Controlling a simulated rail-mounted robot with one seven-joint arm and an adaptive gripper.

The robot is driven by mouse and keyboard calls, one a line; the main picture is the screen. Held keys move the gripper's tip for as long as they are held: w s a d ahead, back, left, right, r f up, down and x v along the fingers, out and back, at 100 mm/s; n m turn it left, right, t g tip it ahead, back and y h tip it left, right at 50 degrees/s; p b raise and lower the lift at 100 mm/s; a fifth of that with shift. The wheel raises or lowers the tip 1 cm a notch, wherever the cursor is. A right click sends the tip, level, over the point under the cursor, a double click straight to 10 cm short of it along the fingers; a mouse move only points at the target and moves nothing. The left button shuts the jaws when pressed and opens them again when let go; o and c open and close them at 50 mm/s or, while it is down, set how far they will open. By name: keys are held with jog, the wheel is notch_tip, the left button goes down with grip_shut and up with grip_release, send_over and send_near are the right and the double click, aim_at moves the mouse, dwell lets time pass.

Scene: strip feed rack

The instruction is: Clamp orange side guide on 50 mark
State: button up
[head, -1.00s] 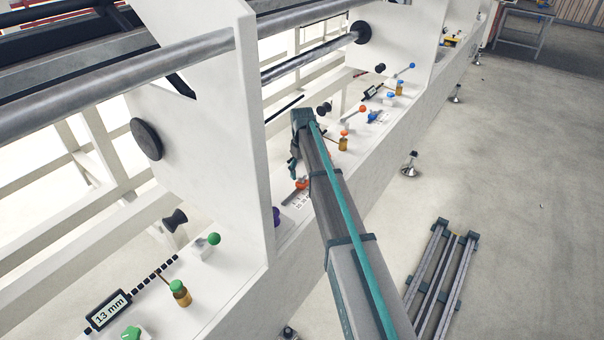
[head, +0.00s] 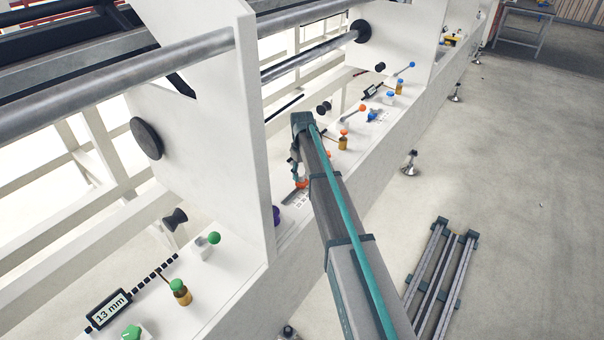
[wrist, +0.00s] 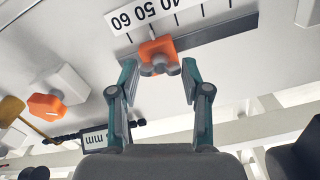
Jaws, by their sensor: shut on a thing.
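The orange side guide (wrist: 158,51) sits on a dark rail (wrist: 215,38) beside a white scale (wrist: 150,12) in the wrist view. Its front edge lies near the 50 mark; I cannot tell whether it lines up exactly. My gripper (wrist: 160,80) has a finger on each side of the guide and is shut on it. In the head view the guide (head: 301,184) shows small beside my arm, at the end of the scale (head: 297,198). My arm hides most of the gripper there.
An orange knob (wrist: 46,107), an amber cylinder (wrist: 10,111) and a display (wrist: 95,138) lie left of my gripper in the wrist view. A tall white plate (head: 205,140) stands left of my arm in the head view. Green-topped (head: 180,291) and blue-topped (head: 390,98) controls sit along the ledge.

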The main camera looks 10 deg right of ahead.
jog(key=shift+m, duration=0.3)
jog(key=m+p, duration=0.1)
jog(key=m, duration=0.1)
jog(key=shift+r+m, duration=0.1)
jog(key=shift+m, duration=0.2)
jog(key=m, duration=0.3)
jog(key=shift+m+p, duration=0.3)
jog(key=shift+p, duration=0.05)
jog(key=m, duration=0.6)
jog(key=shift+m+p, duration=0.3)
jog(key=shift+p, duration=0.1)
jog(key=o, duration=1.2)
jog(key=shift+c, duration=0.2)
